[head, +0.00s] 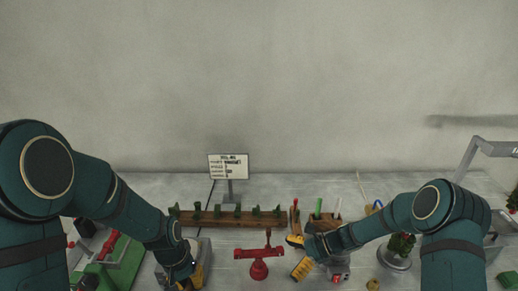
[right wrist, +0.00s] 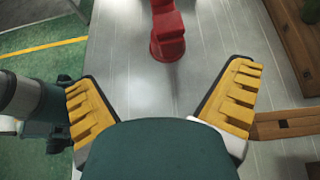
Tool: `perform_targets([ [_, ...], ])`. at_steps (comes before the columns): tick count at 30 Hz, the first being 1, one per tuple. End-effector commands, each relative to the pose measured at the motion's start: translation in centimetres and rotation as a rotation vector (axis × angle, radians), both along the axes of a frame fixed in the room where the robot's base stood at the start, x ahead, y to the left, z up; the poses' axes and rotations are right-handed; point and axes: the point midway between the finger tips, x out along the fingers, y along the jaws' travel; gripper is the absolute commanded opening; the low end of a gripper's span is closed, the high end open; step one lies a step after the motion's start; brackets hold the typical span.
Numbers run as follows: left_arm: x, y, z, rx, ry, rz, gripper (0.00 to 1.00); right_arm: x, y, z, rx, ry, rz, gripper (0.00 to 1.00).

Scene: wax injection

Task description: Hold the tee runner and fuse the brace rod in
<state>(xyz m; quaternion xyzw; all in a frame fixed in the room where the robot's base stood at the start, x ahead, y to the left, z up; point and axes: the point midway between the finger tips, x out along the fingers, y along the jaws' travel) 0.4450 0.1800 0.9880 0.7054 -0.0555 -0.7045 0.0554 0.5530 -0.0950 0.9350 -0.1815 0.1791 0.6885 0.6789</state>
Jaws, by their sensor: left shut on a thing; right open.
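A red T-shaped piece (head: 259,269) with a crossbar and a thin upright part stands on the table between my grippers. It looks like the tee runner, but I cannot be sure. Its red end (right wrist: 168,45) also shows in the right wrist view, ahead of the fingers and apart from them. My right gripper (head: 299,255) is open and empty to the right of it; its spread yellow fingers also show in the right wrist view (right wrist: 160,98). My left gripper (head: 188,280) is shut at the bottom edge; what it holds is hidden. I cannot make out the brace rod.
A wooden rack (head: 212,219) with several green pieces runs behind the red piece. A wooden holder (head: 322,226) with upright tools stands behind my right gripper. A sign (head: 228,167) stands at the back. A green machine (head: 121,254) is at left, a small tree (head: 401,245) at right.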

Motion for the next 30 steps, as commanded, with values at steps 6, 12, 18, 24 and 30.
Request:
perform_targets([
  [6, 0.0, 0.0, -0.3, 0.0, 0.0, 0.0, 0.0, 0.9, 0.3, 0.1, 0.016, -0.005, -0.018, 1.0],
  [12, 0.0, 0.0, -1.1, 0.0, 0.0, 0.0, 0.0, 0.8, 2.5, -1.1, 0.016, -0.003, -0.013, 1.0],
  [18, 0.0, 0.0, -2.0, 0.0, 0.0, 0.0, 0.0, 0.7, 4.9, -2.5, 0.016, -0.002, -0.012, 1.0],
  [24, 0.0, 0.0, -3.1, 0.0, 0.0, 0.0, 0.0, 0.6, 7.0, -3.7, 0.016, -0.001, -0.012, 1.0],
  [30, 0.0, 0.0, -3.7, 0.0, 0.0, 0.0, 0.0, 0.7, 8.2, -4.3, 0.016, 0.0, -0.013, 1.0],
])
